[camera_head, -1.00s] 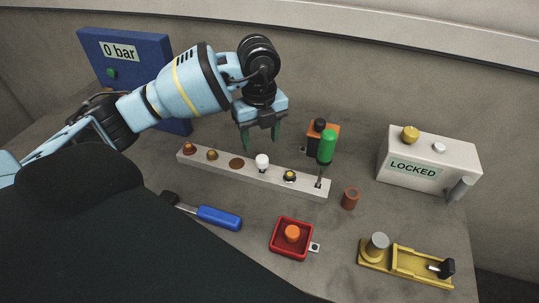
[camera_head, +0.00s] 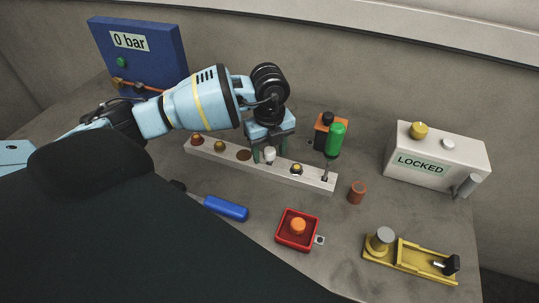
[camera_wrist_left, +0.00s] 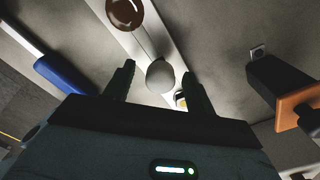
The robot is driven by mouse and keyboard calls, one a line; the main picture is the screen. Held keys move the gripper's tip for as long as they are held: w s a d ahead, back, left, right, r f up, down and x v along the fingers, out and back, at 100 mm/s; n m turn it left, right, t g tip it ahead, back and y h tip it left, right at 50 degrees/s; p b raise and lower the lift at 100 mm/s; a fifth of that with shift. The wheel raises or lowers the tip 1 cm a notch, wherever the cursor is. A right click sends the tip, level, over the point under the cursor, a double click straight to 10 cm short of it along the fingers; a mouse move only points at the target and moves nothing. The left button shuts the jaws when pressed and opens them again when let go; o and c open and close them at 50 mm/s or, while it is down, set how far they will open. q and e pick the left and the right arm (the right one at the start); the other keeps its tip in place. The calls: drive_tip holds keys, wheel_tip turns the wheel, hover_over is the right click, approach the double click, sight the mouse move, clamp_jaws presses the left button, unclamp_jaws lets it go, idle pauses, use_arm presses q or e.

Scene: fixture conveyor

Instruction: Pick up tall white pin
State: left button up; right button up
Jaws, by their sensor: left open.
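The white pin (camera_head: 270,155) stands in the long pale rack (camera_head: 220,161), between a dark brown round spot and a black-and-yellow piece. My left gripper (camera_head: 269,158) is open, pointing down, with its fingers on either side of the white pin's head. In the left wrist view, the pin's rounded head (camera_wrist_left: 160,76) shows between the two fingertips (camera_wrist_left: 158,80), with a gap on each side. The pin's lower part is hidden in that view. My right gripper is not in view.
A green-handled tool (camera_head: 336,139) stands at the rack's right end, by an orange-and-black block (camera_head: 322,121). A blue-handled tool (camera_head: 226,208), red tray (camera_head: 283,236), brown cup (camera_head: 357,192), yellow fixture (camera_head: 412,261) and white LOCKED box (camera_head: 440,160) lie around it.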

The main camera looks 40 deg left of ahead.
use_arm(q)
clamp_jaws()
idle(0.4)
drive_tip(key=shift+r, duration=0.1)
drive_tip(key=shift+r, duration=0.55)
wheel_tip(320, 180, up, 2)
drive_tip(key=shift+r, duration=0.15)
drive_tip(key=s+d, duration=0.3)
drive_tip(key=s, duration=0.4)
drive_tip(key=s+d+r, duration=0.1)
drive_tip(key=s+d, duration=0.2)
drive_tip(key=s, duration=0.4)
drive_tip(key=shift+s+d+r, duration=0.2)
drive_tip(key=shift+s, duration=0.2)
drive_tip(key=shift+w+p, duration=0.1)
drive_tip(key=shift+p, duration=0.2)
